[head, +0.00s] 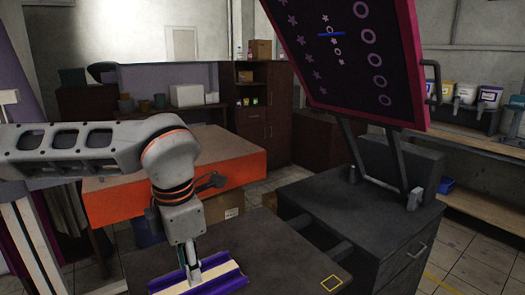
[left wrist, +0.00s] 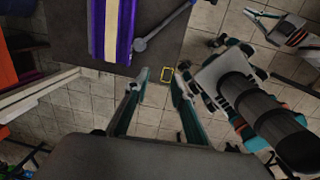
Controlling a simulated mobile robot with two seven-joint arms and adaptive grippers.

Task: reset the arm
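My left arm comes in from the left in the head view and bends down over the dark table (head: 285,262). Its gripper (head: 193,266) is low at the bottom, in front of a purple and cream striped piece. In the left wrist view the two fingers of the left gripper (left wrist: 159,84) are apart with nothing between them. The striped piece (left wrist: 110,28) lies on the dark tabletop, up and left of the fingers and apart from them.
A tilted screen (head: 345,55) with a pink frame stands over the dark cabinet (head: 375,225). An orange-sided table (head: 240,172) is behind my arm. Tiled floor shows around the furniture.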

